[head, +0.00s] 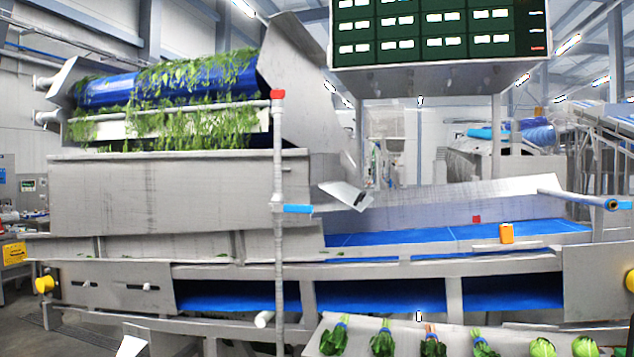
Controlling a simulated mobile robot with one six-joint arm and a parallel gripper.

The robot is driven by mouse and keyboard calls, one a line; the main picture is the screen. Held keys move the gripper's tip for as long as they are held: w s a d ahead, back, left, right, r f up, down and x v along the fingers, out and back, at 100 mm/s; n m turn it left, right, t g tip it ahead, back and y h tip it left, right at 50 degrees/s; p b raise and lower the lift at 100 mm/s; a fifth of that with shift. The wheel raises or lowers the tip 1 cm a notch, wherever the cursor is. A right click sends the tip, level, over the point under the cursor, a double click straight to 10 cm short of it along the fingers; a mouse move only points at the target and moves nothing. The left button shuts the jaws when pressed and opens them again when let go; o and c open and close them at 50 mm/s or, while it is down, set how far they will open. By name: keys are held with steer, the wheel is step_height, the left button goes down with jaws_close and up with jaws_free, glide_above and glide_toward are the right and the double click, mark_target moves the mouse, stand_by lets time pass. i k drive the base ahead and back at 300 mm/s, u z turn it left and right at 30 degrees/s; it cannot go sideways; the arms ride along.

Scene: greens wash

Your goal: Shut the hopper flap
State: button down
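A tall grey sheet-metal hopper or chute (305,75) rises in the upper middle, at the right end of a blue roller conveyor. At its lower end a small pale metal plate (338,190) with a dark mark sticks out, tilted down to the right, over the blue belt. It looks like the flap, standing out at an angle, but I cannot tell its hinge or how far open it is. My gripper is not in view.
Leafy greens hang over the blue roller (110,90). A vertical pipe (279,230) with a blue lever (298,209) stands in front. An orange box (506,233) sits by the blue belt (400,237). Greens lie on the front tray (400,324). A dark display (440,30) hangs above.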

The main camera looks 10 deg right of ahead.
mark_target(353, 188)
steer(key=z, duration=0.15)
steer(key=i, duration=0.9)
steer(key=u, duration=0.05)
